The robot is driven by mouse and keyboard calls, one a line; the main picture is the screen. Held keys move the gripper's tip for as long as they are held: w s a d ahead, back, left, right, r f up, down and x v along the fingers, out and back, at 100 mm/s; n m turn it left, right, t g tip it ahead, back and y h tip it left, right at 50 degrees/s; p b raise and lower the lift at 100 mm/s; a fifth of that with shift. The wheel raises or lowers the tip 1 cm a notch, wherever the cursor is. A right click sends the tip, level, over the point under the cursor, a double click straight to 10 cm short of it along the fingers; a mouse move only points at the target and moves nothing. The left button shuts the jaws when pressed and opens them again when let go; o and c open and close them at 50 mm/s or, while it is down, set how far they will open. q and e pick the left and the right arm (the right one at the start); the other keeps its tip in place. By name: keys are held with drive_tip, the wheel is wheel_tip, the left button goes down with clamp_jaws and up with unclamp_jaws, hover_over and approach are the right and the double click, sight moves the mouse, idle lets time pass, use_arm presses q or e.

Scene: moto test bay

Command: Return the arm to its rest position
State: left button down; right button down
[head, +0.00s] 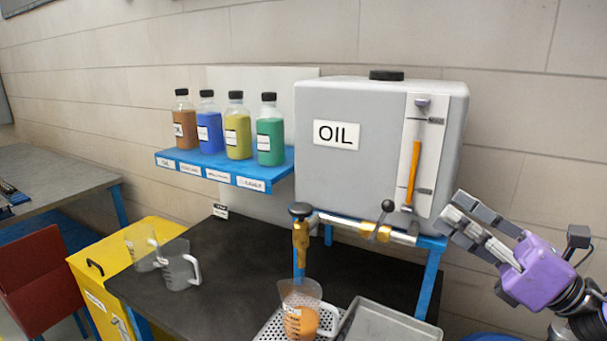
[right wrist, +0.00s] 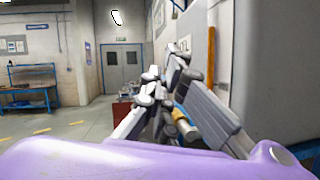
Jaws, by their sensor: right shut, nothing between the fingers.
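My right gripper (head: 456,218) is in the head view at the right, beside the lower right edge of the grey oil tank (head: 380,105). Its fingers are shut with nothing between them. In the right wrist view its fingers (right wrist: 160,90) come together at the middle, and the tank's grey side fills the right. The purple gripper body (head: 540,272) and part of my right arm show at the right edge of the head view. My left gripper is in neither view.
A brass tap (head: 301,240) and a valve lever (head: 387,206) sit under the tank. A jug with orange liquid (head: 300,318) stands on a drip grate. Empty jugs (head: 180,268) stand on the black table (head: 235,250). Bottles line a blue shelf (head: 225,162). A grey tray (head: 385,325) lies right.

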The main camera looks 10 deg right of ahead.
drive_tip(key=d+f+m+t+h, duration=0.65)
drive_tip(key=f+m+h, duration=0.55)
drive_tip(key=m, duration=0.8)
drive_tip(key=s+d+f+m+g+h, duration=0.1)
drive_tip(key=s+f+m+g+h, duration=0.5)
drive_tip(key=f, duration=0.4)
drive_tip(key=s+d+f+m+g+h, duration=0.1)
drive_tip(key=s+f+m+g+h, duration=0.25)
drive_tip(key=f+m, duration=0.55)
drive_tip(key=s+a+f+m+g+y, duration=0.2)
drive_tip(key=s+a+f+g, duration=0.25)
drive_tip(key=s, duration=0.45)
drive_tip(key=s+a+f+m+g+y, duration=0.1)
drive_tip(key=s+a+f+m+g, duration=0.25)
drive_tip(key=s+a+f, duration=0.4)
drive_tip(key=s+a+f+m+g+y, duration=0.15)
drive_tip(key=s+a+f+g, duration=0.3)
drive_tip(key=s, duration=0.65)
drive_tip(key=w+a+f+t+y+p, duration=0.1)
drive_tip(key=w+a+f+t+p, duration=0.1)
drive_tip(key=w+f+t, duration=0.5)
drive_tip(key=w+a+t, duration=0.1)
drive_tip(key=w, duration=0.3)
drive_tip(key=shift+f+y, duration=0.25)
drive_tip(key=shift+y, duration=0.15)
